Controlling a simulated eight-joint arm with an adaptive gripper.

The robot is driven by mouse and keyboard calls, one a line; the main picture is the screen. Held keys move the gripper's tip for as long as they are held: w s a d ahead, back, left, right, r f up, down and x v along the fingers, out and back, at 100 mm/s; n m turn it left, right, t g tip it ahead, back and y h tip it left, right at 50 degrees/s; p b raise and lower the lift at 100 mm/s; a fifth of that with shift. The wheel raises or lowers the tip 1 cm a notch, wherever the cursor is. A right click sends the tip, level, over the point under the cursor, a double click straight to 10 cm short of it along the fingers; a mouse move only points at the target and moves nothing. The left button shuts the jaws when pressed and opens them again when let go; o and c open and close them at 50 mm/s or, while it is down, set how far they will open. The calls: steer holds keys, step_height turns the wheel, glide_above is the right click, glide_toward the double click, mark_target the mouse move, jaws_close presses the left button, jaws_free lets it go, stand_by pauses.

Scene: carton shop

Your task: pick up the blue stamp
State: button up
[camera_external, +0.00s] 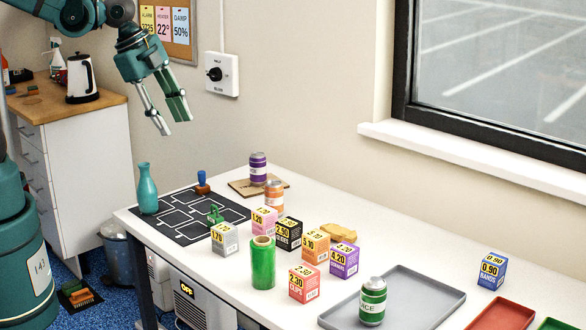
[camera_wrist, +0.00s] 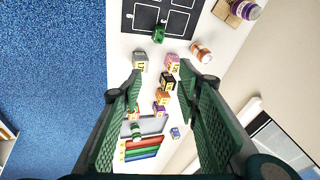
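The blue stamp (camera_external: 202,183) stands upright at the back edge of the black grid mat (camera_external: 168,231) in the external view. It has a blue handle and a reddish-brown base. I cannot make it out in the wrist view. A green stamp (camera_external: 215,215) stands on the mat nearer the front; it also shows in the wrist view (camera_wrist: 158,34). My gripper (camera_external: 176,126) is open and empty, high above the table's left end and well clear of the blue stamp. In the wrist view my open fingers (camera_wrist: 162,88) frame several small boxes far below.
A teal bottle (camera_external: 147,192) stands at the mat's left. Purple (camera_external: 258,168) and orange (camera_external: 274,197) cans are right of the blue stamp, by a wooden board (camera_external: 243,187). Several price boxes and a green roll (camera_external: 263,265) crowd mid-table. A grey tray (camera_external: 424,299) lies right.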

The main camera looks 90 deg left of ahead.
steer(key=w+a+f+m+g, duration=0.1)
steer(key=w+a+f+m, duration=0.2)
steer(key=a, duration=0.4)
steer(key=w+a+f+m+g, duration=0.1)
steer(key=a+f+m, duration=0.2)
steer(key=a+f, duration=0.3)
steer(key=m+g, duration=0.2)
steer(key=m, duration=0.4)
glide_above(202, 185)
steer(key=shift+h, duration=0.4)
step_height(202, 185, down, 10)
steer(key=shift+w+a, duration=0.15)
steer(key=shift+a+f+b, duration=0.3)
steer(key=shift+a+f, duration=0.1)
steer(key=shift+f, duration=1.3)
steer(key=shift+s+f, duration=0.2)
steer(key=shift+f, duration=2.4)
